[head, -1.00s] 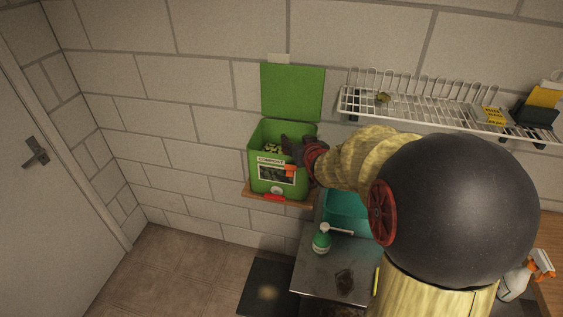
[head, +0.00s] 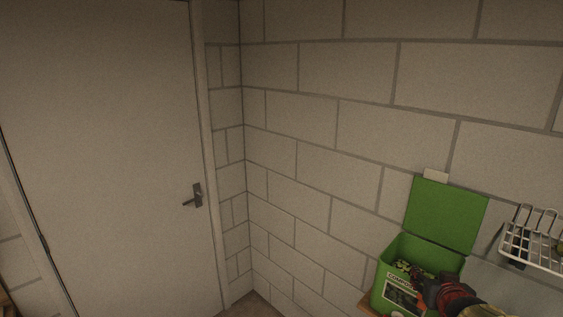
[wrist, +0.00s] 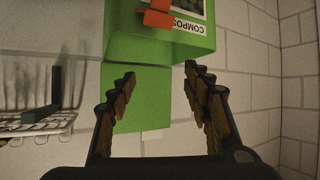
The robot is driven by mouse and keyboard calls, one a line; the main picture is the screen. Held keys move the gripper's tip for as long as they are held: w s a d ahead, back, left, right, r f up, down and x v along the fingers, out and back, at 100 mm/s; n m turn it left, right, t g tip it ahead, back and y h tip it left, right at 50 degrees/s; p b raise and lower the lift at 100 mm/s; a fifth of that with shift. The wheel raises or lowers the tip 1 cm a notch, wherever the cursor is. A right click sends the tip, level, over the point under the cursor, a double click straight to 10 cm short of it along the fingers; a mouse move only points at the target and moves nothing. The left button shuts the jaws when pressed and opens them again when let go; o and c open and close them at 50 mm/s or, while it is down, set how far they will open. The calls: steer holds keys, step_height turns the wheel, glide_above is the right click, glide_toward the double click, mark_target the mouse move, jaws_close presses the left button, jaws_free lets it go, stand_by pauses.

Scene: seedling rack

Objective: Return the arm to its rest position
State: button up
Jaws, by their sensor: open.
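My gripper (head: 420,278) is at the lower right of the head view, overlapping the right side of the green compost bin (head: 378,290). Most of my arm is out of frame. In the wrist view my gripper (wrist: 160,72) has its two fingers spread apart with nothing between them. The bin (wrist: 190,47) shows beyond the fingertips there, upside down, with its label and an orange piece. Its raised green lid (wrist: 140,125) shows behind the fingers. Whether my gripper touches the bin cannot be told.
The open lid (head: 445,215) stands against the block wall (head: 320,130). A white wire shelf (head: 535,250) is on the wall at the right; it also shows at the left of the wrist view (wrist: 40,128). A closed door (head: 110,150) is at the left.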

steer(key=s+a+n+g+y+b, duration=0.1)
steer(key=s+a+n+g+y, duration=0.3)
steer(key=s+a, duration=1.9)
steer(key=shift+s+f+g+y+b, duration=0.3)
steer(key=shift+s+f+g+b, duration=0.15)
steer(key=shift+g, duration=0.45)
